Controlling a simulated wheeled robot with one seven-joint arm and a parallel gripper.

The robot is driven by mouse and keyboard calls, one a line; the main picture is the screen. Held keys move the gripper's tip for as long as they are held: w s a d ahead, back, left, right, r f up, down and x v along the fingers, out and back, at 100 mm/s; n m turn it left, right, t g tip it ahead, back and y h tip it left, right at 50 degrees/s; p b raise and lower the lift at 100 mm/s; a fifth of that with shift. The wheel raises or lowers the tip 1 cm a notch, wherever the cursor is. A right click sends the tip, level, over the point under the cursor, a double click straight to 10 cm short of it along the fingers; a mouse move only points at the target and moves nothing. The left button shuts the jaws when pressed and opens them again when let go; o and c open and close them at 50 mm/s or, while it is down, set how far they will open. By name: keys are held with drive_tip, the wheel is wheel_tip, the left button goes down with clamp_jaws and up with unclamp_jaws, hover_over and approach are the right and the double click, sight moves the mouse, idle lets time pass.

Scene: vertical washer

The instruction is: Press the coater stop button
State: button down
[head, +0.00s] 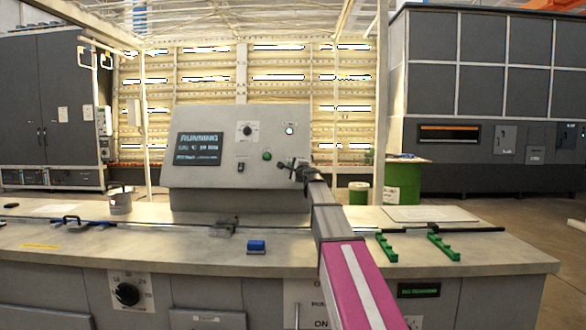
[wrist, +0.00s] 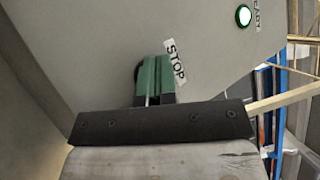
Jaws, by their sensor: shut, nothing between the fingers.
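The coater's grey control panel (head: 215,190) stands on the bench, with a lit display (head: 198,148) whose top line seems to read RUNNING. My gripper (head: 285,164) is shut and empty at the panel's lower right. In the wrist view its green fingers (wrist: 153,62) point at the panel face, just left of a white STOP label (wrist: 176,62). A dark rounded edge (wrist: 137,74) shows left of the fingers, perhaps the stop button. The button is otherwise hidden behind the fingers. I cannot tell whether they touch it.
A green button (head: 267,156), a knob (head: 247,129) and a lit READY lamp (head: 289,130) are on the panel. It also shows in the wrist view (wrist: 243,16).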

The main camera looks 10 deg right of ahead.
drive_tip(key=shift+w+f, duration=0.1)
drive_tip(key=shift+w, duration=0.05)
idle(0.4)
drive_tip(key=shift+s+a+r, duration=0.15)
drive_tip(key=shift+s+r, duration=0.3)
drive_tip(key=shift+s, duration=0.4)
drive_tip(key=shift+s+a+r, duration=0.15)
drive_tip(key=shift+s+r, duration=0.2)
drive_tip(key=shift+s, duration=0.4)
drive_tip(key=shift+s+a+r, duration=0.15)
drive_tip(key=shift+s+r, duration=0.25)
drive_tip(key=shift+s, duration=0.3)
drive_tip(key=shift+s+a+r, duration=0.15)
drive_tip(key=shift+s+r, duration=0.2)
drive_tip(key=shift+s, duration=0.4)
drive_tip(key=shift+s, duration=0.1)
